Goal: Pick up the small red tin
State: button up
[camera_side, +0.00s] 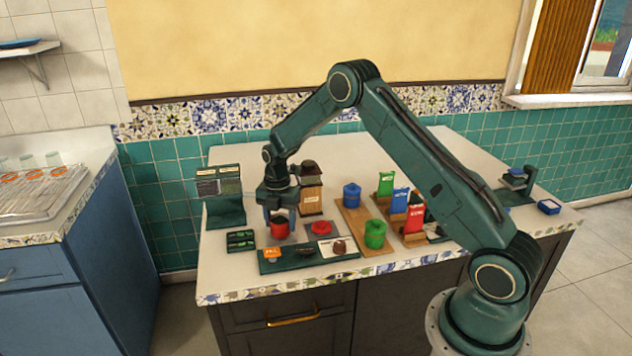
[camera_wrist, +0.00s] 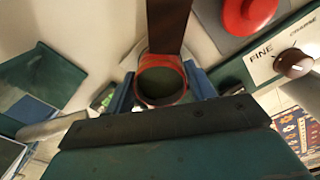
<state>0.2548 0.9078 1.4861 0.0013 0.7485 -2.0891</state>
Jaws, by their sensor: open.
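The small red tin (camera_side: 279,231) stands at the front left of the worktop, behind the dark green tray. In the wrist view the tin (camera_wrist: 183,72) shows from above as an open red ring with a dark inside. My gripper (camera_side: 278,216) is pointing down right over the tin. In the wrist view the blue fingers of my gripper (camera_wrist: 164,92) are apart, one on each side of the tin. I cannot tell whether either finger touches it. A round red lid (camera_side: 321,227) lies just right of the tin, and it also shows in the wrist view (camera_wrist: 250,12).
A dark green tray (camera_side: 268,267) with a knob and a "FINE" label (camera_wrist: 265,55) lies in front. A brown grinder-like box (camera_side: 311,190) stands close behind the tin. Blue (camera_side: 351,195) and green (camera_side: 375,234) canisters stand on a wooden board to the right.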

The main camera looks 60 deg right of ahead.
jog(key=c, duration=0.7)
jog(key=shift+c, duration=0.2)
jog(key=shift+r, duration=0.2)
notch_tip(320, 180, up, 20)
jog(key=shift+f, duration=0.15)
dwell(0.6)
